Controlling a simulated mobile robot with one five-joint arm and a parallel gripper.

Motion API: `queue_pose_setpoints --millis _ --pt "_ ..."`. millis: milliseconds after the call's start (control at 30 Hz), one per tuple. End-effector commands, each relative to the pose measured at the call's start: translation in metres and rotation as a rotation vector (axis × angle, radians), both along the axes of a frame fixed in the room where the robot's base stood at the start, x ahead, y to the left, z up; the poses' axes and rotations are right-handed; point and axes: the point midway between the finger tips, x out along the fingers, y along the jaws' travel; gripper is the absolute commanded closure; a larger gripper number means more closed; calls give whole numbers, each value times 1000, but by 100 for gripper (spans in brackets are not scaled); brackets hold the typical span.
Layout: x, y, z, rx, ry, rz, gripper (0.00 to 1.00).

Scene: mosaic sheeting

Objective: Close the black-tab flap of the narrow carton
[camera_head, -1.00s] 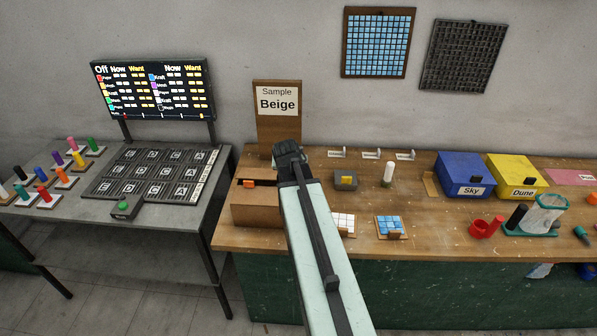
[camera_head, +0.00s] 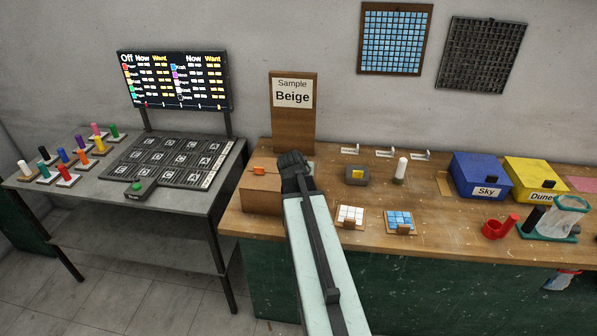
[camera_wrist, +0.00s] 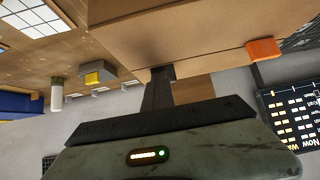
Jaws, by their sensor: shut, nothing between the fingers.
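The narrow carton (camera_head: 262,195) is plain brown and stands at the left end of the wooden bench. Its orange tab (camera_head: 260,170) shows at the top. It also shows in the wrist view as the brown carton (camera_wrist: 200,22) across the top, with the orange tab (camera_wrist: 264,49) at right. I see no black tab; the carton's right part is hidden behind my gripper (camera_head: 291,162). My gripper is shut and empty at the carton's right side. In the wrist view its dark fingertips (camera_wrist: 161,73) are at the carton's edge; I cannot tell if they touch.
The sample board (camera_head: 293,125) stands behind the carton. A blue box (camera_head: 482,178) stands farther right. A grey table (camera_head: 190,200) is at left.

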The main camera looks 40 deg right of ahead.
Motion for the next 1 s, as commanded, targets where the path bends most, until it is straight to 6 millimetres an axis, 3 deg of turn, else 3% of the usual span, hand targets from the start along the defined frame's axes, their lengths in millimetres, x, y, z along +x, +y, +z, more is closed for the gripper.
queue_pose_setpoints --millis 533,1000 --pt "-2 -3 -4 4 4 -6 100" --pt "-2 -2 13 5 4 -6 100"
